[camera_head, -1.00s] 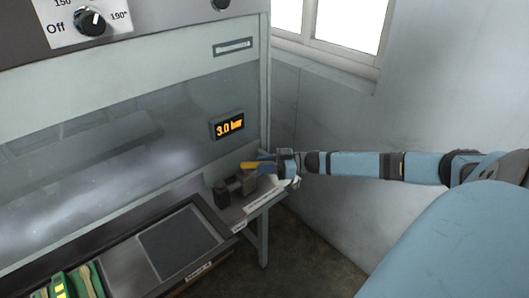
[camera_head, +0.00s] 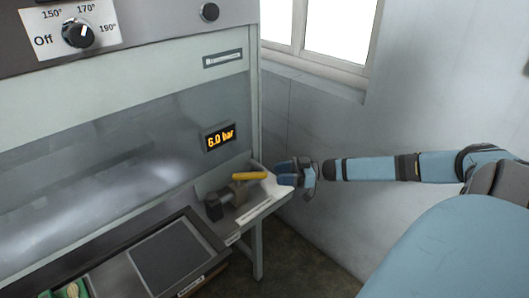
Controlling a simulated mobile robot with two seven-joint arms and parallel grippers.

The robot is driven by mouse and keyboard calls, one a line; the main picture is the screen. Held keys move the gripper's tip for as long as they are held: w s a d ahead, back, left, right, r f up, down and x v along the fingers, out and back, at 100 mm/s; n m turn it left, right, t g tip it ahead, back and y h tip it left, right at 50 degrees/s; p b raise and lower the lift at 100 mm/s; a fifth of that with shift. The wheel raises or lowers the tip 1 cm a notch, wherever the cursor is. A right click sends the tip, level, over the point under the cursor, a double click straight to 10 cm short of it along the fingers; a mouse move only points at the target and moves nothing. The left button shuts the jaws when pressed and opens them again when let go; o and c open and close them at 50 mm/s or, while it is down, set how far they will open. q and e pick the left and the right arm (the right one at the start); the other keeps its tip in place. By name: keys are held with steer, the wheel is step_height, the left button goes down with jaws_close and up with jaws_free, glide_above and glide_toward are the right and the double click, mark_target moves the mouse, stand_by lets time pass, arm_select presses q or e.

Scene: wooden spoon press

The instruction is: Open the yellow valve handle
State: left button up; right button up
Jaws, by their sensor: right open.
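The yellow valve handle (camera_head: 250,176) sits on top of a dark grey valve body (camera_head: 232,196) at the right end of the press's ledge. The handle lies roughly level and points to the right. My right gripper (camera_head: 284,172) is open and empty, just right of the handle's end, with a small gap between them as far as I can see. The pressure display (camera_head: 219,137) above the valve reads 6.0 bar. My left gripper is not in view.
A temperature dial (camera_head: 78,34) marked Off to 190° is at the top left. A dark tray (camera_head: 168,258) lies in front of the press, with a spoon-like item (camera_head: 73,290) at the lower left. A wall and window (camera_head: 341,28) are behind my right arm.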

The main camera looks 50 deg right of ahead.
steer(key=v, duration=0.5)
steer(key=shift+s+d, duration=0.2)
steer(key=shift+d, duration=0.05)
